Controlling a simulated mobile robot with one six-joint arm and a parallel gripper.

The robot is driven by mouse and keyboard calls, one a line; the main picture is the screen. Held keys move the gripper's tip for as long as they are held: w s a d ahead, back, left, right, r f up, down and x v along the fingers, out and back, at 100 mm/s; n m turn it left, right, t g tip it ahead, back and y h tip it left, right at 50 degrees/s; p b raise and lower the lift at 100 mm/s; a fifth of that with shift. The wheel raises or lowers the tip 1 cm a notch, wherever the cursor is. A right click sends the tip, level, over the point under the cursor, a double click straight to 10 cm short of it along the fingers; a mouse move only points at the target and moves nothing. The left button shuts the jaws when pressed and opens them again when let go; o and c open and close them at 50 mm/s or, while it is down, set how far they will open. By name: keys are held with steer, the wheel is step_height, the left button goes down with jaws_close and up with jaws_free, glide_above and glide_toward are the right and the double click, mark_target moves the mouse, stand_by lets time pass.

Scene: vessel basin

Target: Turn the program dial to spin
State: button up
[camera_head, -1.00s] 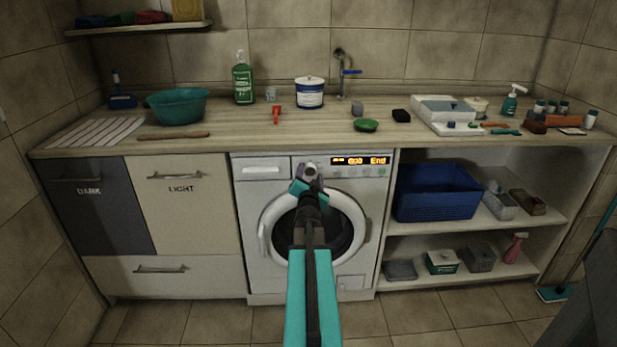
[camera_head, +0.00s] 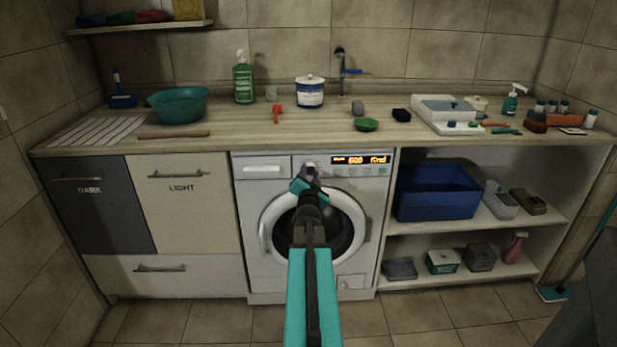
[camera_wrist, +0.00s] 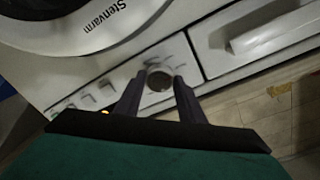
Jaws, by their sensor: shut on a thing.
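The program dial (camera_wrist: 159,80) is a round knob on the washing machine's front panel, with faint marks around it in the wrist view. My gripper (camera_wrist: 158,88) is shut on the dial, a dark finger on either side of it. In the head view my gripper (camera_head: 311,172) covers most of the dial. The washing machine (camera_head: 262,192) is white, with its round door closed below the panel. Its display (camera_head: 361,160) glows orange to the right of the dial; its small text is hard to read.
The drawer handle (camera_wrist: 262,32) of the detergent compartment is beside the dial. A wooden counter (camera_head: 235,130) runs above the machine. Cabinet fronts marked DARK and LIGHT stand to the left; open shelves with a blue basket (camera_head: 437,195) stand to the right.

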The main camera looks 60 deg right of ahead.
steer(key=m, duration=0.4)
steer(key=shift+d+r+b, duration=0.2)
steer(key=shift+r+b, duration=0.05)
steer(key=shift+b, duration=0.1)
steer(key=shift+s+m+y, duration=0.1)
steer(key=shift+m+y, duration=0.2)
steer(key=shift+m, duration=1.7)
steer(key=shift+r, duration=0.1)
steer(key=o, duration=1.1)
steer(key=shift+c, duration=0.2)
steer(key=shift+a, duration=0.15)
